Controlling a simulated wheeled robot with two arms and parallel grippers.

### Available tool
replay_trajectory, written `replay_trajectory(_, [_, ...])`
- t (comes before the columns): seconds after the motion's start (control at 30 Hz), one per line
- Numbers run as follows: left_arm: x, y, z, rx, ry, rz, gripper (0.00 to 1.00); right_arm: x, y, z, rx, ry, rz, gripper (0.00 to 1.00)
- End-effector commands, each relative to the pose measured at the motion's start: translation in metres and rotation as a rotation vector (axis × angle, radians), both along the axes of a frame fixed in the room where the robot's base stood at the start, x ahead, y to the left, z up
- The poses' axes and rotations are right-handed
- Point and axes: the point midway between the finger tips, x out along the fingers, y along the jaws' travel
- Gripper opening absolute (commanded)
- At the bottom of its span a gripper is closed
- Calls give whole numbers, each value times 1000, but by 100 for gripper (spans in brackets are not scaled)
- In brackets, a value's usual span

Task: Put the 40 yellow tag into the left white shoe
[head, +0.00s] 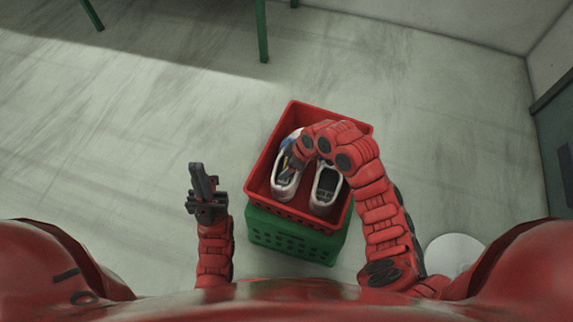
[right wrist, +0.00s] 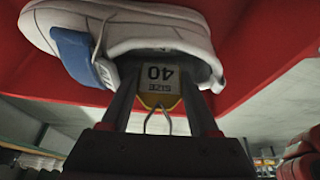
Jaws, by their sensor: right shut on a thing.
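The left white shoe (head: 284,184) stands in the red crate, its opening toward me, and part of it is hidden by my right arm. A white shoe with a blue patch fills the top of the right wrist view (right wrist: 130,35); it looks like the left one. My right gripper (right wrist: 160,78) is shut on the yellow tag (right wrist: 160,98), which reads 40 and has a wire loop. The tag is at the shoe's opening; how deep it sits I cannot tell. My left gripper (head: 202,180) is outside the crate, to its left, with nothing visible in it.
The right white shoe (head: 327,186) stands beside the left one. The red crate (head: 258,181) rests on a green crate (head: 290,238), and its walls surround the shoes. A round white object (head: 452,252) lies on the floor at right.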

Motion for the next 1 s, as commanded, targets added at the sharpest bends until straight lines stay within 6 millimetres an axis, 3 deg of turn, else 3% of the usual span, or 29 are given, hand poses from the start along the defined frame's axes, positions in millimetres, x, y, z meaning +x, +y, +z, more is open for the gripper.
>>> replay_trajectory(0.03, [0, 0, 0, 0, 0, 0, 0, 0, 0, 0, 0, 0, 0, 63])
replay_trajectory(0.23, [0, 0, 0, 0, 0, 0, 0, 0, 0, 0, 0, 0, 0, 96])
replay_trajectory(0.57, [0, 0, 2, 0, 0, 0, 0, 0, -1, 4, 1, -1, 0, 96])
replay_trajectory(0.77, [0, 0, 13, 0, 0, 0, 0, -3, -13, 36, 3, -4, -4, 96])
replay_trajectory(1.0, [0, 0, 30, 0, 0, 0, 0, -10, -37, 98, 3, -6, -3, 96])
